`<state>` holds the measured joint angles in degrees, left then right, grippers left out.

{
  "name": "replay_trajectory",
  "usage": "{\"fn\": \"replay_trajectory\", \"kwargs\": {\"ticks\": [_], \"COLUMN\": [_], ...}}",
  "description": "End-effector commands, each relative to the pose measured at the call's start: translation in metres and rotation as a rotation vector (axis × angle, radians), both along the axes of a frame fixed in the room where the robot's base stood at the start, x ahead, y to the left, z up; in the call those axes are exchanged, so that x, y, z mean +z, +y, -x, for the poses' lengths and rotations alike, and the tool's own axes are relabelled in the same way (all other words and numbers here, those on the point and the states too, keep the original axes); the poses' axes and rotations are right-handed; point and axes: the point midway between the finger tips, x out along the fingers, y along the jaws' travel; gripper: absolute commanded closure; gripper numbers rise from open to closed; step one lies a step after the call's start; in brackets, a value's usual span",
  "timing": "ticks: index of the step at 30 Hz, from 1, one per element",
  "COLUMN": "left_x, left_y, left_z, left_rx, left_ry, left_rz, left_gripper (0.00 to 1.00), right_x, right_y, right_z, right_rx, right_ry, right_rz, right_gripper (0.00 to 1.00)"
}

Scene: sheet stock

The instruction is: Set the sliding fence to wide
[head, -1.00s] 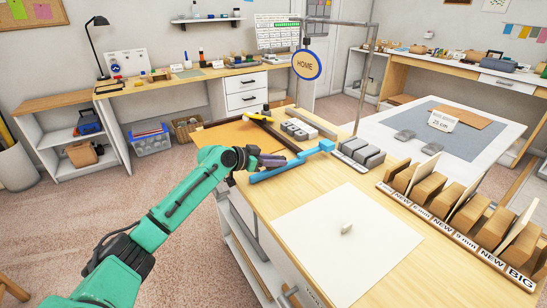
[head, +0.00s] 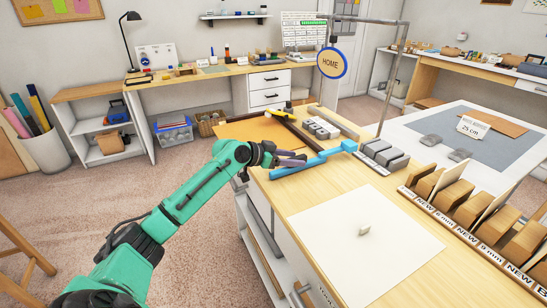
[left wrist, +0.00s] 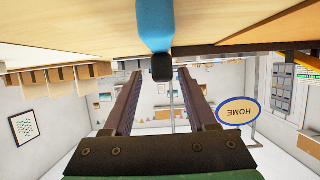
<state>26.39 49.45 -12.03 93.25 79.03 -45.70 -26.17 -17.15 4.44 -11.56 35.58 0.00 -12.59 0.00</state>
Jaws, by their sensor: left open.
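The sliding fence seems to be the blue bar (head: 318,160), lying across the near end of a dark rail (head: 301,133) on the bench. A blue block (head: 349,146) forms its right end. My left gripper (head: 300,159) is at the bar's left part, its fingers overlapping it in the head view. In the left wrist view, which is upside down, my left gripper (left wrist: 160,78) is open, and a blue part (left wrist: 155,25) with a black end lies near the gap between the fingertips. I cannot tell whether they touch. My right gripper is not in view.
Grey blocks (head: 384,154) sit right of the fence. A cream sheet (head: 330,255) with a small pale block (head: 364,231) lies in front. A rack of brown wedges (head: 471,210) lines the right edge. A HOME sign (head: 331,63) hangs from a metal frame behind. An orange board (head: 250,130) lies beyond the arm.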

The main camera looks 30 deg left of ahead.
Motion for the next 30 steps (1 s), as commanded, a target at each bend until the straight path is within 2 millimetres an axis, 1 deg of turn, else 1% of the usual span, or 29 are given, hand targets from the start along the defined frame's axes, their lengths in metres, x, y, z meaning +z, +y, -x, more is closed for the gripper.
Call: {"fn": "replay_trajectory", "kwargs": {"ticks": [3,9,15,18,21,30], "left_x": [0.006,0.022,0.038,0.043,0.046,0.047], "left_y": [0.013,0.031,0.048,0.053,0.055,0.055], "left_z": [0.021,0.057,0.086,0.095,0.099,0.099], "left_rx": [0.0,-0.004,-0.006,-0.005,-0.004,-0.004], "left_ry": [0.002,0.004,0.005,0.003,0.003,0.002], "left_rz": [-0.006,-0.008,-0.001,-0.001,-0.002,-0.002], "left_gripper": [0.43,0.43,0.43,0.43,0.43,0.43], "right_x": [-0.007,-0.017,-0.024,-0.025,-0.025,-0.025], "right_y": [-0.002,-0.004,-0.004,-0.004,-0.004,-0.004], "right_z": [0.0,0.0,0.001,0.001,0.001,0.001], "right_rx": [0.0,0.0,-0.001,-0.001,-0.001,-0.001], "right_ry": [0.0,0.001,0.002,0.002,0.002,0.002], "right_rz": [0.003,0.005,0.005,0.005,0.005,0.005], "right_gripper": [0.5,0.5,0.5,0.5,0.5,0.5]}}
